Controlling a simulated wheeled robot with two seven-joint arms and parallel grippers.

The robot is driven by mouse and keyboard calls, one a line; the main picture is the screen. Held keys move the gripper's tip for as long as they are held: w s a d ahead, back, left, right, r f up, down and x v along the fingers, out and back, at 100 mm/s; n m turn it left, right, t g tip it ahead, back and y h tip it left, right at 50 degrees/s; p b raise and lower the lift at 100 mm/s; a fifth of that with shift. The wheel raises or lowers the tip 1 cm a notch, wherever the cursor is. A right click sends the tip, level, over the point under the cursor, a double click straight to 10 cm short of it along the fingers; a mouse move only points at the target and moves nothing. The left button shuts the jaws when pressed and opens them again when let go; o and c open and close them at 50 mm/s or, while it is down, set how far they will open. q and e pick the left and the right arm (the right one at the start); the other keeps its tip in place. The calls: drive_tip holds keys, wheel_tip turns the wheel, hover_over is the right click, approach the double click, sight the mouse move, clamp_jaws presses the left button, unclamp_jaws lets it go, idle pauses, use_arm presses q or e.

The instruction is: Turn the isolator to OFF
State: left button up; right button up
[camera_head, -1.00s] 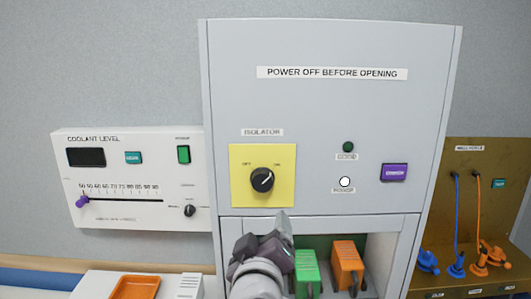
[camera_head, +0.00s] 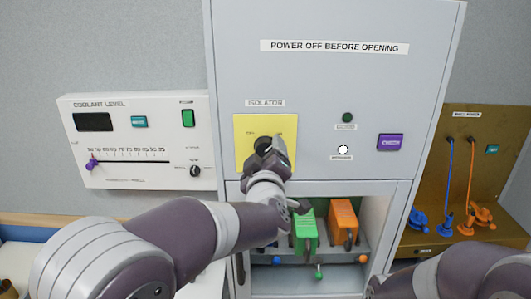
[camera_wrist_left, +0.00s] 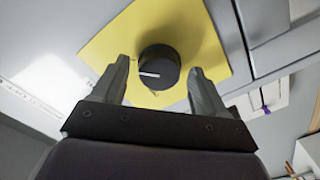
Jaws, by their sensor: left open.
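The isolator knob (camera_head: 262,145) is a round black dial on a yellow plate (camera_head: 246,125) on the grey cabinet front. My left gripper (camera_head: 279,146) is in front of it and hides much of it in the head view. In the left wrist view, the knob (camera_wrist_left: 160,67) lies between the two open fingertips, with a visible gap on both sides. Its white pointer line points left in that picture. The OFF and ON marks are hard to read now. My right gripper is out of view; only part of that arm shows at lower right.
Right of the knob are a dark green lamp (camera_head: 347,117), a white lamp (camera_head: 342,149) and a purple button (camera_head: 390,142). Below is an open bay with green (camera_head: 305,232) and orange (camera_head: 343,220) blocks. A coolant panel (camera_head: 137,175) stands left, a brown hose panel (camera_head: 440,160) right.

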use_arm(q)
drive_tip(key=shift+w, duration=0.15)
drive_tip(key=c, duration=1.1)
drive_tip(key=shift+o, duration=0.2)
drive_tip(key=n+b, duration=0.8)
drive_tip(key=n, duration=0.1)
drive_tip(key=n+b, duration=0.8)
drive_tip(key=shift+d+f+n, duration=0.1)
drive_tip(key=shift+f+n, duration=0.1)
drive_tip(key=shift+n, duration=0.2)
drive_tip(key=o, duration=1)
drive_tip(key=shift+o, duration=0.3)
drive_tip(key=shift+r, duration=0.15)
